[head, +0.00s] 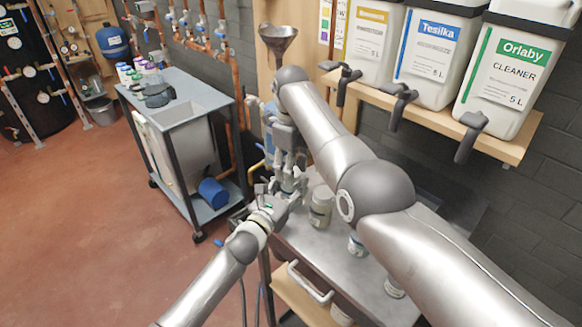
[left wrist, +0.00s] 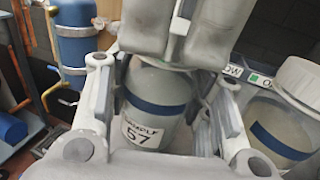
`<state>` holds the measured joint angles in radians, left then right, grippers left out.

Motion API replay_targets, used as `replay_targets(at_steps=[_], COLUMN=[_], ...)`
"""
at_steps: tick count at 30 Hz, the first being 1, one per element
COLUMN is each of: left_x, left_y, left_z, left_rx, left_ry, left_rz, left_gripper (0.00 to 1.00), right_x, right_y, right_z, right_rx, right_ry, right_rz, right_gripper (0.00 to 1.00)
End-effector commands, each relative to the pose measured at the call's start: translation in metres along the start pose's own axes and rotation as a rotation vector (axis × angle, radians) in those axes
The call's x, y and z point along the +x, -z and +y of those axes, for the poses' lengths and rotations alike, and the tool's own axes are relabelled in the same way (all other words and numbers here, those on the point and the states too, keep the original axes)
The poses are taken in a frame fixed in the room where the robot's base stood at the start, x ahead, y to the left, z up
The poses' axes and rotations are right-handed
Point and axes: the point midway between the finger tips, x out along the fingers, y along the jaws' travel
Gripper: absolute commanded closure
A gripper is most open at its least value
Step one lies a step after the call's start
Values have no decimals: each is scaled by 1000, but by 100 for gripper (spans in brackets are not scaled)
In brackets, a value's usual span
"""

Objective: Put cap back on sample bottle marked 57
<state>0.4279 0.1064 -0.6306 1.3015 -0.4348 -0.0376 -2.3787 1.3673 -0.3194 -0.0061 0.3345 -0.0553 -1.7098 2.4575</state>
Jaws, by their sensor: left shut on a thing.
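The sample bottle marked 57 (left wrist: 155,105) is grey with a dark blue band and a white label. It stands between the fingers of my left gripper (left wrist: 165,125), which is shut on it. In the head view my left gripper (head: 280,200) is at the bench's left edge. My right gripper (head: 285,162) is just above it, pointing down. In the left wrist view the right gripper's fingers (left wrist: 178,32) cover the bottle's top. The bottle's mouth and any cap there are hidden, and I cannot tell whether the right fingers hold something.
Another bottle (head: 320,207) with a pale lid stands close right of my left gripper on the metal bench (head: 300,240). More bottles (head: 356,243) stand partly behind my right arm. A wooden shelf (head: 430,115) with large canisters (head: 500,70) overhangs the bench. A cart (head: 185,110) stands left.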

Motion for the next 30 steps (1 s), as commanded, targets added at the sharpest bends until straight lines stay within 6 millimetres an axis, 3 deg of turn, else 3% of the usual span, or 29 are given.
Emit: replay_targets(at_steps=[5, 15, 30], left_x=[0, 0, 0], left_y=[1, 1, 1], left_z=[-1, 0, 0], left_rx=[-1, -1, -1], left_ry=[1, 0, 0], left_rz=[2, 2, 2], left_gripper=[100, 100, 100], right_x=[0, -3, -71], right_y=[0, 0, 0], right_z=[0, 0, 0], right_rx=[-1, -3, -3], right_ry=[1, 1, 1], right_rz=[0, 0, -1], right_gripper=[33, 33, 33])
